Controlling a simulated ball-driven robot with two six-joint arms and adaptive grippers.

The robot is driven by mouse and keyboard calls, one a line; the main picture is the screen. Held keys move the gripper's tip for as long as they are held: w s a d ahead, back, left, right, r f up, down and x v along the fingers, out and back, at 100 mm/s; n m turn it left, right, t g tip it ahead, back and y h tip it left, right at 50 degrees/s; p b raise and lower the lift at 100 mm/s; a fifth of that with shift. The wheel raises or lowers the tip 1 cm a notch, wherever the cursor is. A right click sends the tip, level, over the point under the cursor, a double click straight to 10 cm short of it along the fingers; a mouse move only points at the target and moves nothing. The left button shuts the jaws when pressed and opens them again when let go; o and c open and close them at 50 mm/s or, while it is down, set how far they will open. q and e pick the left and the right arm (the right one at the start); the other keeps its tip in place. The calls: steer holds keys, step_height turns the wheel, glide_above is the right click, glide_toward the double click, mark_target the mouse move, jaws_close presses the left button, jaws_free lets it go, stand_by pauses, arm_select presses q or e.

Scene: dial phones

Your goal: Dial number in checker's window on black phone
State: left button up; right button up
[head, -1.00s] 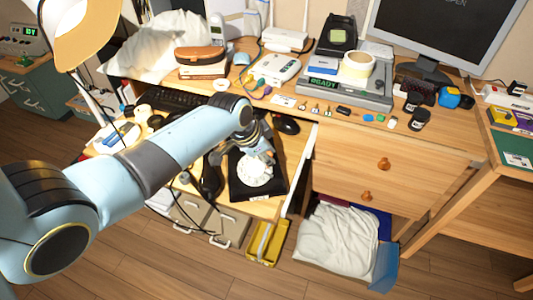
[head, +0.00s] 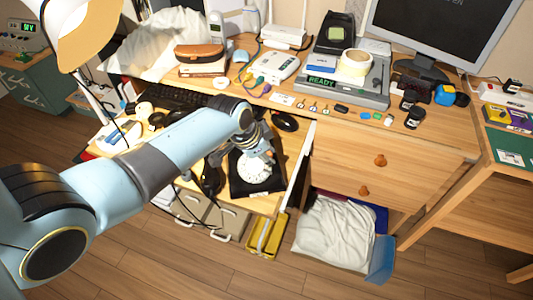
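The black phone (head: 240,187) sits on the pulled-out lower shelf, with a white rotary dial (head: 252,172) on its face. Its black handset (head: 211,180) lies to the left of the body. My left gripper (head: 262,153) is over the upper part of the dial, at or very near its surface. Its fingers are small and partly hidden by the wrist, so I cannot tell whether they are open or shut. The checker (head: 345,85) is the grey device on the desk, and its green window (head: 322,81) reads READY. My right gripper is not in view.
A black mouse (head: 285,121) lies behind the phone, and a keyboard (head: 175,97) is to the left. A wooden drawer front (head: 350,150) stands to the right of the shelf. Small loose items line the desk's front edge. A yellow tray (head: 268,235) is below.

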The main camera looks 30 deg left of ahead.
arm_select(q)
steer(key=shift+s+a, duration=0.1)
steer(key=s+a+p, duration=0.1)
steer(key=s, duration=0.1)
steer(key=s+a+p, duration=0.2)
steer(key=shift+a+r, duration=0.1)
steer(key=shift+s+a, duration=0.35)
steer(key=shift+s, duration=0.2)
steer(key=shift+f, duration=0.25)
steer(key=shift+w+a+f+b, duration=0.15)
steer(key=shift+w+f+b, duration=0.05)
steer(key=shift+f+b, duration=0.25)
steer(key=shift+w+a+f+b, duration=0.15)
steer(key=shift+f+b, duration=0.15)
steer(key=shift+f, duration=0.1)
stand_by(0.3)
steer(key=shift+a, duration=0.1)
stand_by(0.4)
